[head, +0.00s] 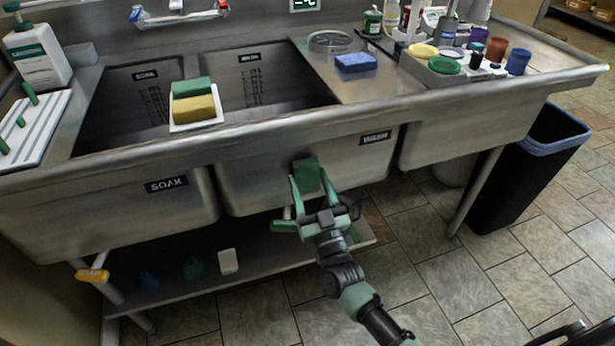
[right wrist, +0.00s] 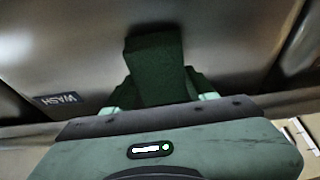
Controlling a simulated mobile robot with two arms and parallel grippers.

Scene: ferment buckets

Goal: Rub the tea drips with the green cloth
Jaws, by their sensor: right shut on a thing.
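The green cloth (head: 307,174) is in my right gripper (head: 308,186), which is shut on it in front of the sink's wash basin (head: 255,180). The right wrist view shows the dark green cloth (right wrist: 155,62) standing up between the fingers (right wrist: 158,100), facing the steel basin front. The cloth is at or very near that front, left of the WASH label (head: 375,138); I cannot tell if it touches. I cannot make out the tea drips; the cloth and gripper cover part of the front. My left gripper is not in view.
The sink rim holds a white tray (head: 193,127) with green and yellow sponges. A lower shelf (head: 180,286) with small items runs under the basins. A sink leg (head: 474,190) and black bin (head: 525,165) stand right.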

